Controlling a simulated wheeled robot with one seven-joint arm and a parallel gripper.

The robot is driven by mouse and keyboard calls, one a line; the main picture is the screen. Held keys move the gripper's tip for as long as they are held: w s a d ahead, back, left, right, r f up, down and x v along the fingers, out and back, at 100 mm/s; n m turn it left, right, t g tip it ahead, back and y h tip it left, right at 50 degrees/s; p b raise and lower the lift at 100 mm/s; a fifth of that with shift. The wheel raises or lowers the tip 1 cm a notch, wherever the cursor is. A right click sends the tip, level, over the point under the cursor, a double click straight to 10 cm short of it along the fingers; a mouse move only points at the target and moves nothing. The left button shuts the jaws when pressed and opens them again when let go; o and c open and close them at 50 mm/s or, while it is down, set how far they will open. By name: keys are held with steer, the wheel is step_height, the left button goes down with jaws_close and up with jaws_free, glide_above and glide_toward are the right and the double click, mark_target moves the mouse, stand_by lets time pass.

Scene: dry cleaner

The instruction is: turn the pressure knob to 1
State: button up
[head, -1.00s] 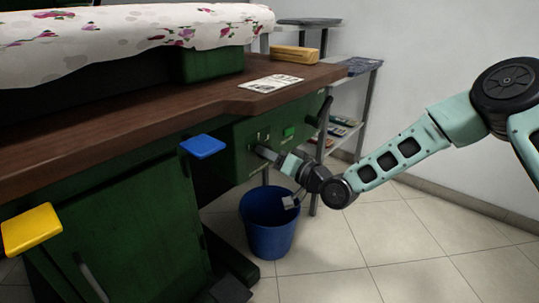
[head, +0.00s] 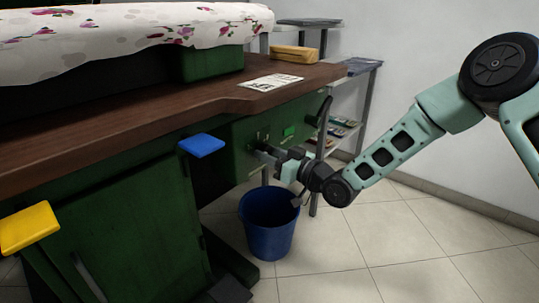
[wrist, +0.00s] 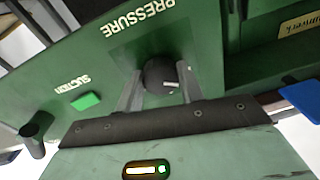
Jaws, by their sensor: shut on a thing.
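The pressure knob (wrist: 158,72) is dark and round, on the green front panel (wrist: 110,60) under the upside-down PRESSURE label (wrist: 138,18) in the wrist view. A small white mark shows on the knob's near edge. My gripper (wrist: 160,84) is shut on the knob, one finger on each side. In the head view my gripper (head: 262,153) reaches the panel below the tabletop, and its fingers hide most of the knob. I cannot read any dial numbers.
A green SUCTION button (wrist: 85,102) and a dark lever (wrist: 34,132) are beside the knob. A blue pedal-like plate (head: 202,145) sticks out left of my gripper. A blue bucket (head: 266,238) stands below. Open tiled floor lies to the right.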

steer(key=shift+d, duration=0.1)
steer(key=o, duration=1)
steer(key=p+v, duration=0.4)
steer(key=v, duration=1.3)
steer(key=shift+s+d, duration=0.1)
steer(key=shift+d, duration=0.05)
